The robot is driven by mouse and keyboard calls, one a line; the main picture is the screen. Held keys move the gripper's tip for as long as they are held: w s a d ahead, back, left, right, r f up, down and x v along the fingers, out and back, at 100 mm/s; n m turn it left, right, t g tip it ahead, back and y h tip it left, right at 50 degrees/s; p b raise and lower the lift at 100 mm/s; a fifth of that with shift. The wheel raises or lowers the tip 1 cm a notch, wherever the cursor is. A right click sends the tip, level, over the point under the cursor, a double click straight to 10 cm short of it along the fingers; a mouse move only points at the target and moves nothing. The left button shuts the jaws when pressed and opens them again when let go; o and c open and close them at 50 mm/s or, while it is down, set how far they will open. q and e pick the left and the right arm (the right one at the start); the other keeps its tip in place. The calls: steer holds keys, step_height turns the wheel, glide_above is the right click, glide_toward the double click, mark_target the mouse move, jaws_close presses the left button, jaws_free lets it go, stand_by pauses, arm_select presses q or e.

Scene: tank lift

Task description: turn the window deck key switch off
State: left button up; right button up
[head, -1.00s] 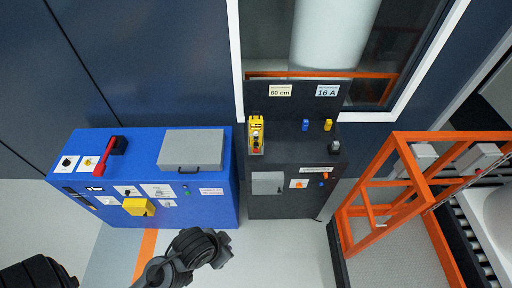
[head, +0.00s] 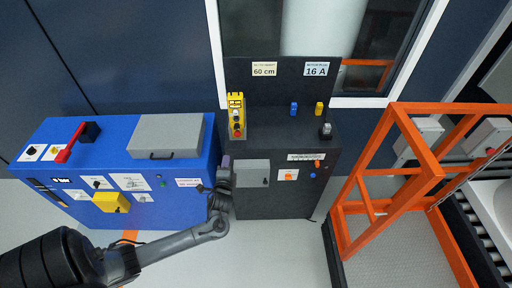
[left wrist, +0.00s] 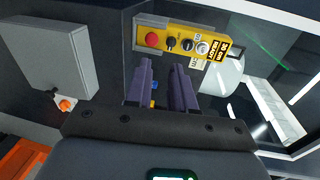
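The dark window deck cabinet (head: 275,207) stands below the window. A yellow control box (head: 237,116) with a red button lies on its top left; the left wrist view shows that box (left wrist: 192,42) with the red button, a black knob and round switches in a row. A small black-and-silver fitting (head: 326,131) sits at the deck's right. I cannot tell for certain which is the key switch. My left gripper (head: 225,163) is at the deck's front left edge, in front of the yellow box. Its fingers (left wrist: 162,68) are apart and empty. My right gripper is out of view.
A blue cabinet (head: 185,207) with a red lever (head: 70,143) and grey lidded box stands left. A blue (head: 294,108) and a yellow piece (head: 319,108) sit on the deck. A grey box (head: 252,173) juts from the deck front. An orange frame (head: 372,205) stands right.

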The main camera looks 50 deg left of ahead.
mark_target(237, 129)
arm_select(q)
steer(key=shift+n+t+y, duration=0.3)
steer(key=shift+t+y, duration=0.2)
steer(key=shift+y, duration=0.3)
steer(key=w+b+x, duration=0.1)
steer(key=b+x, duration=0.1)
steer(key=x, duration=0.4)
steer(key=d+b+x, duration=0.1)
steer(key=b+x, duration=0.2)
steer(key=x, duration=0.3)
steer(key=w+d+b+x, duration=0.1)
steer(key=b+x, duration=0.2)
steer(key=x, duration=0.3)
steer(key=shift+w+d+f, duration=0.1)
steer(key=shift+w, duration=0.2)
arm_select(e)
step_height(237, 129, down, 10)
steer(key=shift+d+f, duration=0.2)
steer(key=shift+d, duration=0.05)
arm_select(q)
jaws_close()
